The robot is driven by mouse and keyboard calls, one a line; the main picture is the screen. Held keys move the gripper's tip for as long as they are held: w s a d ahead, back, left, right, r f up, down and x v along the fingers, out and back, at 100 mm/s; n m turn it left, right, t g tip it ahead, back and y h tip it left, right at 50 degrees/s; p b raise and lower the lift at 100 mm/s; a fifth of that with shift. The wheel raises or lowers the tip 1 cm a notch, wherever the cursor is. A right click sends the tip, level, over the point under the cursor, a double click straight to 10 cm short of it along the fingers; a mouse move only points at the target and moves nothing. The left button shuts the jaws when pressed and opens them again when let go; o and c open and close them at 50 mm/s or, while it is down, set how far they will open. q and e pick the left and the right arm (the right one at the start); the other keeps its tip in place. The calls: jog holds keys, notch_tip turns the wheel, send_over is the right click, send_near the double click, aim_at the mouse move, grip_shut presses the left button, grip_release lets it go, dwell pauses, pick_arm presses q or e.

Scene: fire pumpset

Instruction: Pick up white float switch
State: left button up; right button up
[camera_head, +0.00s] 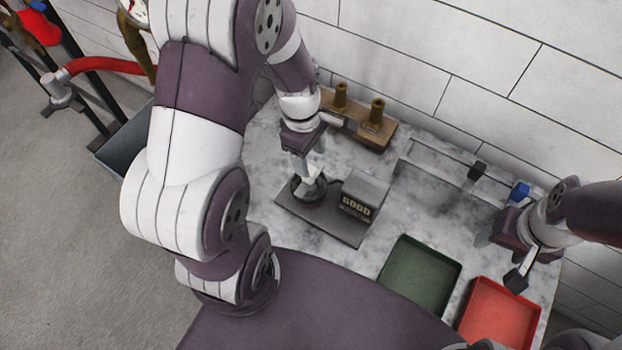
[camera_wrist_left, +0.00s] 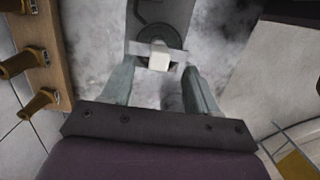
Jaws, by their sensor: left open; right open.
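A small white block with a pale crosspiece, which looks like the white float switch (camera_wrist_left: 159,57), sits on a dark round holder (camera_wrist_left: 155,33) in the left wrist view. In the head view, the switch (camera_head: 311,188) is partly hidden by my left gripper (camera_head: 308,168). That gripper points down just above it. In the left wrist view, its two fingers (camera_wrist_left: 158,75) are spread, with the switch ahead between their tips; I cannot tell whether they touch it. My right gripper (camera_head: 519,272) is open and empty above the red tray at the right.
A grey plate (camera_head: 322,226) carries the holder and a box with a display (camera_head: 362,194). A wooden block with brass fittings (camera_head: 357,120) stands behind. A green tray (camera_head: 418,275) and a red tray (camera_head: 498,313) lie at front right. A rail fixture (camera_head: 455,170) stands at back right.

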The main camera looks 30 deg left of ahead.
pick_arm(q)
jog(key=f, duration=0.6)
jog(key=shift+s+a, duration=0.1)
jog(key=shift+s, duration=0.1)
jog(key=shift+w+f, duration=0.25)
jog(key=shift+s+r, duration=0.1)
grip_shut()
notch_tip(320, 180, up, 11)
jog(key=p, duration=0.1)
notch_tip(320, 180, up, 8)
jog(key=p, duration=0.9)
send_over(310, 169)
jog(key=shift+f+b, duration=0.25)
jog(key=shift+b, duration=0.05)
